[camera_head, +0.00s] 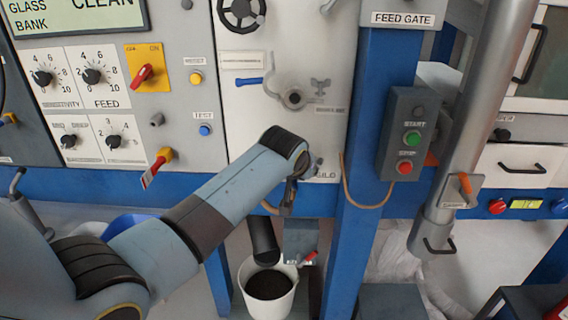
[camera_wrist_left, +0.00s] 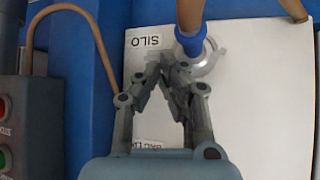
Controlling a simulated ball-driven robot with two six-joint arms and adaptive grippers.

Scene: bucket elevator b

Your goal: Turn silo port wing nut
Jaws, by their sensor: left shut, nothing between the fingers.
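The silo port shows in the left wrist view as a round grey metal flange (camera_wrist_left: 208,58) on a white panel, beside an upside-down SILO label (camera_wrist_left: 146,42). A pipe with a blue collar (camera_wrist_left: 190,40) stands in front of it. I cannot clearly make out the wing nut. My left gripper (camera_wrist_left: 166,62) is shut and empty, its fingertips close to the flange's edge; I cannot tell whether they touch. In the head view my left arm hides most of the port and gripper. My right gripper is in neither view.
A blue post (camera_head: 357,150) with a start/stop box (camera_head: 407,135) stands right of the port. A brown cable (camera_wrist_left: 98,45) loops beside it. Below are a dark spout (camera_head: 264,240) and a white bucket (camera_head: 250,303) of dark material. A blue-handled fitting (camera_head: 249,81) sits above.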

